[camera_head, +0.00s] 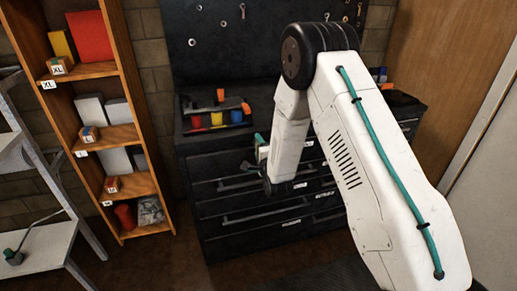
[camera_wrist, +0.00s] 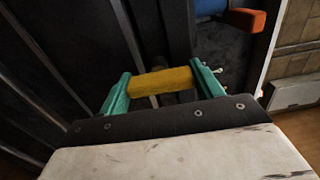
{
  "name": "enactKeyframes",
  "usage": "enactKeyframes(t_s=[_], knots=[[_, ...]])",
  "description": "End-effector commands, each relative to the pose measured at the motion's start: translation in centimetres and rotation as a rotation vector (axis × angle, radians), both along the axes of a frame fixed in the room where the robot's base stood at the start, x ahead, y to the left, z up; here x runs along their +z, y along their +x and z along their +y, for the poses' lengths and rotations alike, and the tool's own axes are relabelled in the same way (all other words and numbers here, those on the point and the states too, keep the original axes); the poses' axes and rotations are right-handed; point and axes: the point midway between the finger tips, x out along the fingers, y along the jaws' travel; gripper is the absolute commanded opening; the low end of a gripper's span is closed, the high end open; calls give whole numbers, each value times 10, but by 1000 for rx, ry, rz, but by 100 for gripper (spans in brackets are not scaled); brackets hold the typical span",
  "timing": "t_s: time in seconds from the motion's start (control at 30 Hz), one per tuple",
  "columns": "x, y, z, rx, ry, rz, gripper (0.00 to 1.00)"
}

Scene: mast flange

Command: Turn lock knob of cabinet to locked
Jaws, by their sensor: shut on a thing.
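The black cabinet (camera_head: 215,165) stands against the wall, with several drawers with long bar handles on its front. In the wrist view a yellow bar, which looks like the lock knob (camera_wrist: 162,82), lies between the two teal fingers of my gripper (camera_wrist: 157,86). Both fingers touch its ends, so my gripper is shut on it. In the head view my gripper (camera_head: 261,148) is at the upper part of the cabinet front, and the knob is hidden there. I cannot read any lock marking.
An organizer with red, yellow and blue bins (camera_head: 216,120) and orange-ended tools stands on the cabinet top. A wooden shelf (camera_head: 130,75) with boxes is at the left, beside a grey metal rack (camera_head: 45,165). A tool pegboard (camera_head: 260,40) hangs behind. Some floor between is free.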

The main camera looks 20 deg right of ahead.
Motion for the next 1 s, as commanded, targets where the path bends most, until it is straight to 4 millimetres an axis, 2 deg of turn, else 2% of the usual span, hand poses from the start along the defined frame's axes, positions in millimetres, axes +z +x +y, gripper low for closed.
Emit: enactKeyframes(t_s=[0.03,0.07,0.1,0.13,0.47,0.8,1.0], knots=[[-1,-1,-1,-1,1,3,43],[-1,-1,-1,-1,1,3,74],[-1,-1,-1,-1,1,3,85],[-1,-1,-1,-1,1,3,87],[-1,-5,0,0,0,2,87],[-1,-58,0,-1,0,3,87],[-1,-77,-1,-1,0,4,87]])
